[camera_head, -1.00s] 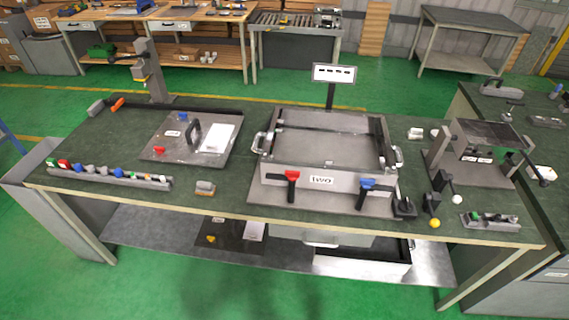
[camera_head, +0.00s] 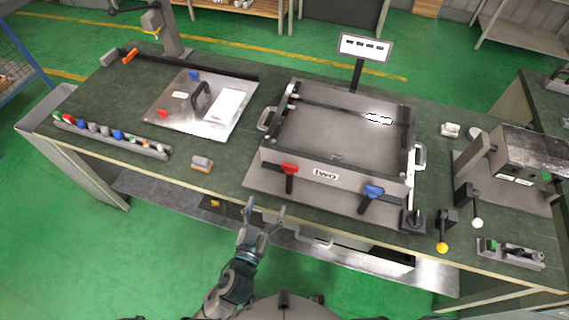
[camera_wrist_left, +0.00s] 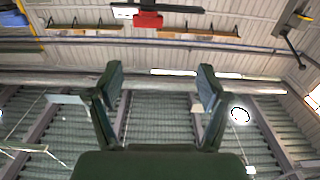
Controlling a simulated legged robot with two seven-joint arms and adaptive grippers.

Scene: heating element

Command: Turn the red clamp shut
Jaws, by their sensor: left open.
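The red clamp (camera_head: 289,170) is on the front wall of the grey box (camera_head: 335,176), left of its "two" label, with its black handle hanging down. The blue clamp (camera_head: 373,191) is on the same wall to the right. My left gripper (camera_head: 264,206) is open and empty, just in front of the table's front edge, below and left of the red clamp, and apart from it. In the left wrist view, the gripper's two fingers (camera_wrist_left: 160,100) stand wide apart with nothing between them, and the view faces the ceiling. My right gripper is not in view.
A metal plate with a black handle (camera_head: 215,112) lies left of the box. A rail of coloured knobs (camera_head: 110,137) and a small block (camera_head: 202,164) lie near the front edge. Levers with yellow and white balls (camera_head: 442,247) stand to the right.

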